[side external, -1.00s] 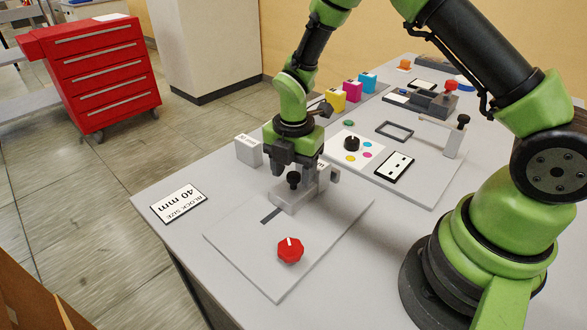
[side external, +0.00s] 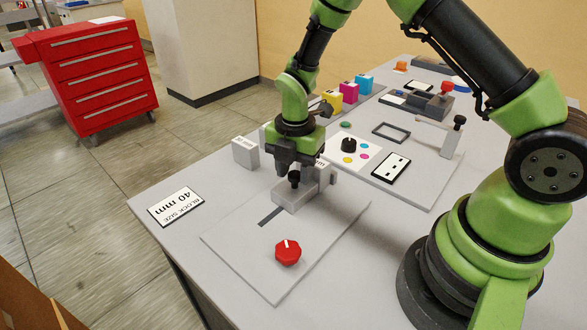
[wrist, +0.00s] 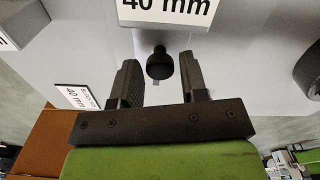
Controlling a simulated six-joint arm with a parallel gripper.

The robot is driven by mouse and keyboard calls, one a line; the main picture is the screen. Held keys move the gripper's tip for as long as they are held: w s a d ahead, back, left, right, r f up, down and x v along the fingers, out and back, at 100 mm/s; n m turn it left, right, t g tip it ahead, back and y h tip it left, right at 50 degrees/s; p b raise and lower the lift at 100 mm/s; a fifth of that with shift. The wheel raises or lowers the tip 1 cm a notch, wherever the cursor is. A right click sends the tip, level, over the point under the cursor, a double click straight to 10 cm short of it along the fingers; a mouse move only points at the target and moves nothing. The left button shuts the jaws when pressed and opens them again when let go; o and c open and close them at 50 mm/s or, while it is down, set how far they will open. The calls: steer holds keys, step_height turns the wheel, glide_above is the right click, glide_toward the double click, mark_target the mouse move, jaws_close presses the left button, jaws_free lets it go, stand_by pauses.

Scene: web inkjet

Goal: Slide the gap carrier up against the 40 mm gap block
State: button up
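The gap carrier (side external: 300,195) is a grey block with a black knob (side external: 294,180), standing over a dark slot in a light grey plate (side external: 245,240). My gripper (side external: 287,168) is down at the knob. In the wrist view its two fingers (wrist: 160,80) stand apart on either side of the knob (wrist: 159,64), with narrow gaps visible. The gap block (wrist: 125,13), labelled "40 mm", lies just beyond the knob at the top of the wrist view. In the side view my gripper mostly hides it, so contact with the carrier cannot be told.
A red knob (side external: 288,252) sits on the plate's near part. A "BLOCK SIZE 40 mm" card (side external: 176,206) lies to the left. Another grey block (side external: 245,153) stands behind the plate.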

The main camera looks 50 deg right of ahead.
mark_target(295, 173)
steer(key=shift+o, duration=0.9)
step_height(295, 173, up, 10)
steer(key=s+a+r+m+t+y, duration=0.1)
steer(key=s+r+m+t, duration=0.3)
steer(key=s+r+m, duration=0.6)
steer(key=s+a+r+m+t+y, duration=0.1)
steer(key=s+r+m+t, duration=0.2)
steer(key=m, duration=1.2)
steer(key=s+r, duration=0.2)
steer(key=s, duration=0.3)
steer(key=shift+a, duration=0.15)
